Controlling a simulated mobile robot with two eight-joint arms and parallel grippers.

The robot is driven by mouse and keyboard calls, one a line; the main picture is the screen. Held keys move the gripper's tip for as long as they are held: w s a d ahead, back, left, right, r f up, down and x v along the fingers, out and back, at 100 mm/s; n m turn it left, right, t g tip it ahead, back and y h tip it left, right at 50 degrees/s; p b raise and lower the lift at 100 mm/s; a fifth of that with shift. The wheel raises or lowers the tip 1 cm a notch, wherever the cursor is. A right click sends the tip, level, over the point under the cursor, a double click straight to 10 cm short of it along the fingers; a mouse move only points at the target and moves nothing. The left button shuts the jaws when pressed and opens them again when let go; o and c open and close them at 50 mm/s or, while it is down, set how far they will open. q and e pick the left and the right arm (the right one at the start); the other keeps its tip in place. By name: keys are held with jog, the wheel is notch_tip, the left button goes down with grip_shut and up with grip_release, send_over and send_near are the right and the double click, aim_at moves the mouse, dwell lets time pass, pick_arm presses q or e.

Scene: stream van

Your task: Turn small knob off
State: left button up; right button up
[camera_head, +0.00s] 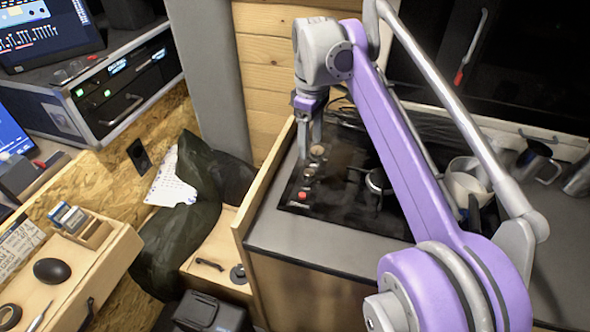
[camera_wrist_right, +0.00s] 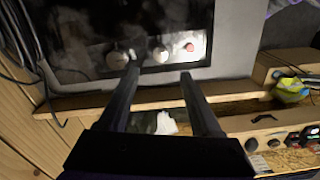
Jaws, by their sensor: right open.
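A dark cooktop (camera_head: 345,215) has a control strip along its left edge, with a larger round knob (camera_head: 317,150), a smaller knob (camera_head: 309,171) and a red button (camera_head: 302,195). My right gripper (camera_head: 310,148) is open and points down at the far end of this strip, by the larger knob. In the right wrist view its fingers (camera_wrist_right: 159,71) are spread with nothing between them. There the larger knob (camera_wrist_right: 115,60) shows by the left fingertip, the smaller knob (camera_wrist_right: 160,54) lies beyond the gap, and the red button (camera_wrist_right: 189,47) is near the right fingertip. Contact cannot be told.
A burner grate (camera_head: 372,183) stands right of the strip. A wooden edge board (camera_head: 262,205) borders the counter on the left. Metal mugs (camera_head: 536,160) and a white bowl (camera_head: 465,183) stand at the right. Loose cables hang at the left in the wrist view.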

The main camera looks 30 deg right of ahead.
aim_at(309, 172)
notch_tip(309, 172, down, 10)
jog(key=shift+s+r+b, duration=0.1)
jog(key=shift+r+b, duration=0.05)
jog(key=shift+b, duration=0.65)
grip_shut()
